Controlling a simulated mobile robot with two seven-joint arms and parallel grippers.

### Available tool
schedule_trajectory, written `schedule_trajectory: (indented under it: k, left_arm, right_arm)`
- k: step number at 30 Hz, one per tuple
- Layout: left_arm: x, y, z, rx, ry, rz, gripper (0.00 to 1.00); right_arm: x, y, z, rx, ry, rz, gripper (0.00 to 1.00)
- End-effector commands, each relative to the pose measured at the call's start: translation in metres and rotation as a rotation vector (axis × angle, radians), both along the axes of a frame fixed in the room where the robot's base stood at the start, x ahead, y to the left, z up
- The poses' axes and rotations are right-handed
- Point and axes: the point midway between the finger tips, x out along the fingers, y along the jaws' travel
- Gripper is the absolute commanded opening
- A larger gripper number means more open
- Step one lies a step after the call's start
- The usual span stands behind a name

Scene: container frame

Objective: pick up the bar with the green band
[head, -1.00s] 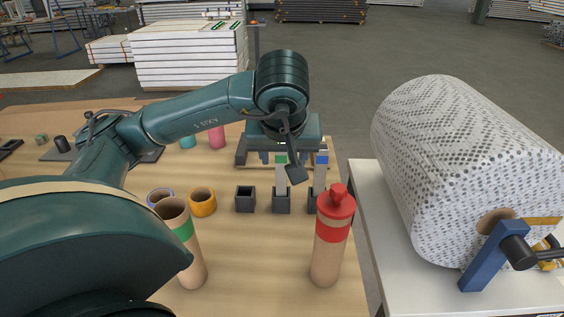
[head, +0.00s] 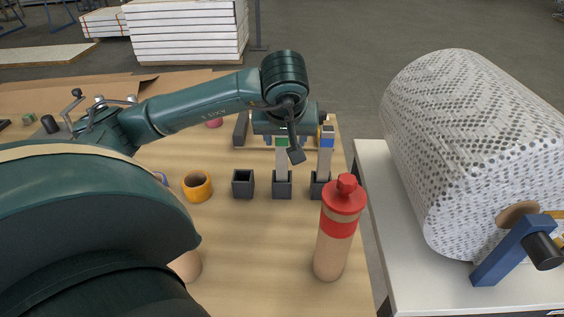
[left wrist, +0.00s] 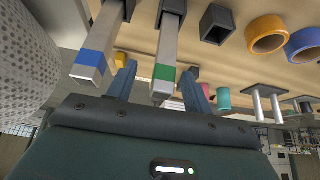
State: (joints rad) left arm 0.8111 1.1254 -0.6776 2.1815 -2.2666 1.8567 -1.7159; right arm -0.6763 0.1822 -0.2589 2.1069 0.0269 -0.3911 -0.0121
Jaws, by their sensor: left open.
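The pale square bar with the green band (head: 282,163) stands upright in a dark square socket (head: 282,188) on the wooden table. In the left wrist view the bar (left wrist: 169,45) reaches between the two fingers, its green band (left wrist: 164,74) near its end. My left gripper (left wrist: 160,80) is open, one finger on each side of the bar, with gaps visible. In the head view my left gripper (head: 282,138) is at the bar's top, partly hidden by its own wrist. My right gripper is not in view.
A blue-banded bar (head: 326,160) stands in the socket just right; it is outside the fingers (left wrist: 98,50). An empty socket (head: 243,184) and an orange ring (head: 197,187) are to the left. A red-capped tube (head: 333,245) stands in front. A perforated roll (head: 470,140) is at right.

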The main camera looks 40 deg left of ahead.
Motion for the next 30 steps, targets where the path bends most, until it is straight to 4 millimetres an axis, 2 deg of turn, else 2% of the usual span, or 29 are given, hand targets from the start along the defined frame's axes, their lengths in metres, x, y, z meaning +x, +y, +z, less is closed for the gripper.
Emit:
schedule_trajectory:
  k: [8,12,20,30]
  left_arm:
    - [0.008,0.02,-0.027,0.002,0.006,0.003,0.51]
    - [0.015,0.023,-0.041,0.0,0.002,0.0,0.51]
    - [0.017,0.024,-0.045,0.0,0.0,-0.001,0.51]
    - [0.017,0.024,-0.045,0.0,0.0,0.0,0.25]
  right_arm:
    - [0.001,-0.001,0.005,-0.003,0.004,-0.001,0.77]
    - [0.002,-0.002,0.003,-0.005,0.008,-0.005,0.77]
    - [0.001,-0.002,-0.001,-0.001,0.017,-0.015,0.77]
    - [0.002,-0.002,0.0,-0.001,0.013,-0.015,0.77]
